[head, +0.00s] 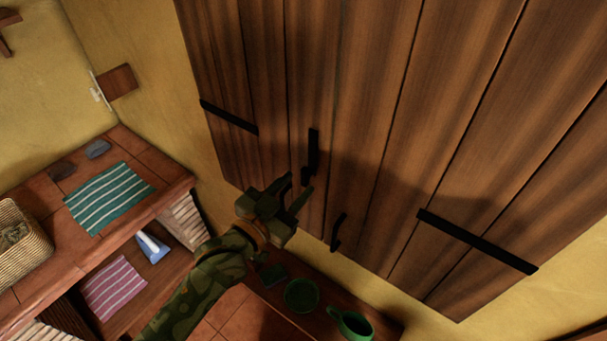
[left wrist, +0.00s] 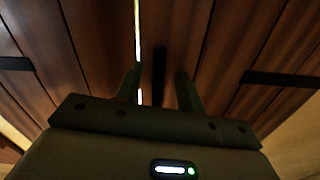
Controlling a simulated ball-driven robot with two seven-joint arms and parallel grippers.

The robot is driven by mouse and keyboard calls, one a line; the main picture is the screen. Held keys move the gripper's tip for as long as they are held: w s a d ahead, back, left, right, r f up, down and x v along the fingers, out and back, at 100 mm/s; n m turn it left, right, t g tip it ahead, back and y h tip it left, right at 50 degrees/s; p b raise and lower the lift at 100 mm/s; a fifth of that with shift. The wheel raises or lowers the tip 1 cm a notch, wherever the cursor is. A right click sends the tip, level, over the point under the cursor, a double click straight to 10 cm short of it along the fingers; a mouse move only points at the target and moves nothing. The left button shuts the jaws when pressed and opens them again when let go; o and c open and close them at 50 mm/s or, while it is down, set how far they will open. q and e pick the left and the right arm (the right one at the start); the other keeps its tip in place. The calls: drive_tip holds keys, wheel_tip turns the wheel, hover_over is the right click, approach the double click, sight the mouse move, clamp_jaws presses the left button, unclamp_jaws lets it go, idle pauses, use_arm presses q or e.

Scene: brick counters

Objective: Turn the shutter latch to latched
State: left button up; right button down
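The wooden shutter (head: 370,110) fills the upper right of the head view. A black upright piece (head: 313,150), which looks like the latch, is on its boards just above my left gripper. A second black bar (head: 338,230), like a handle, is lower and to the right; I cannot tell for sure which is the latch. My left gripper (head: 297,190) is open, its fingers pointing at the boards. In the left wrist view, a dark upright bar (left wrist: 159,75) shows between the parted fingers of my left gripper (left wrist: 158,80); contact cannot be told. My right gripper is out of view.
Black hinge straps (head: 228,117) (head: 477,242) cross the boards. Below are a green dish (head: 301,295) and a green mug (head: 350,325) on a brick counter. At the left are a striped green cloth (head: 108,197) and a wicker basket (head: 22,250). A bright gap shows between boards in the wrist view.

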sight(303, 180)
use_arm(q)
drive_tip(key=shift+x, duration=1.7)
drive_tip(key=shift+s, duration=0.1)
clamp_jaws()
